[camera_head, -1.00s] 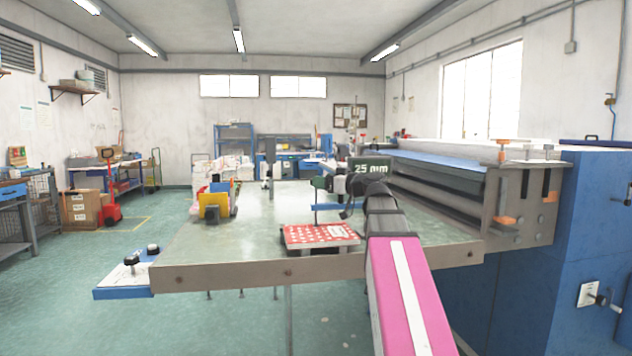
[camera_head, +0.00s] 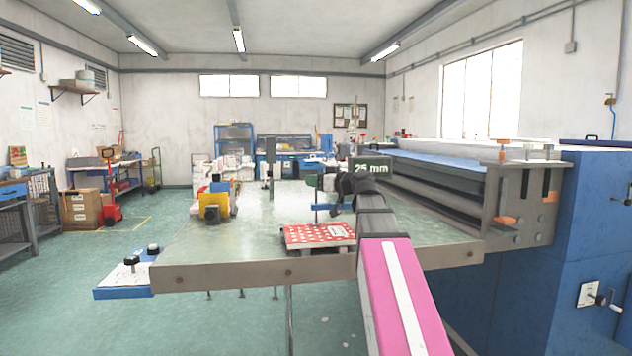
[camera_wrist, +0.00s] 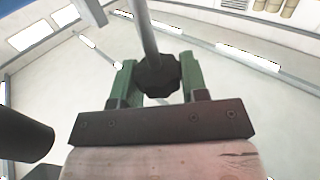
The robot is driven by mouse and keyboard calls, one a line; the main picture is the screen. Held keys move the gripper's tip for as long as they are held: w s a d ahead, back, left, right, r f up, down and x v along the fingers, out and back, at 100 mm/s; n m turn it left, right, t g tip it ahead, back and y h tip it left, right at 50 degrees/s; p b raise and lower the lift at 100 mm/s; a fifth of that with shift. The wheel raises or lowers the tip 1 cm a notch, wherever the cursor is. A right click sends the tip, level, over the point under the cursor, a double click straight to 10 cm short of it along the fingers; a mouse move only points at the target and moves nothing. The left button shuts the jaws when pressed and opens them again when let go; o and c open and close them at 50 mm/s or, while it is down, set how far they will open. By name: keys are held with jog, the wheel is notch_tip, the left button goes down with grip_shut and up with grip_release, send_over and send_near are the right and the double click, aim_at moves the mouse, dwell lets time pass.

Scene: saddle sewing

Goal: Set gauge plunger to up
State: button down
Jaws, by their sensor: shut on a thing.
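In the wrist view, my gripper (camera_wrist: 158,66) has its two green fingers on either side of a dark, lobed knob (camera_wrist: 158,80) and is shut on it. A grey rod (camera_wrist: 146,30) runs from the knob out of the top of the picture. I take the knob and rod to be the gauge plunger. In the head view, my gripper (camera_head: 320,183) is at the far right part of the metal table, beside the dark "25 mm" sign (camera_head: 372,169). My arm and wrist hide most of the gauge there, so the plunger's height cannot be read.
The metal table (camera_head: 225,250) bears a red patterned block (camera_head: 318,235) near its front and a yellow holder (camera_head: 214,206) at left. A large roller machine (camera_head: 520,200) stands close on the right. The table's left middle is clear.

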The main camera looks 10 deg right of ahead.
jog(key=shift+r, duration=1.4)
jog(key=c, duration=0.6)
grip_release()
jog(key=shift+s+d, duration=0.1)
jog(key=v, duration=1)
jog(key=shift+s+d, duration=0.15)
jog(key=shift+s, duration=0.05)
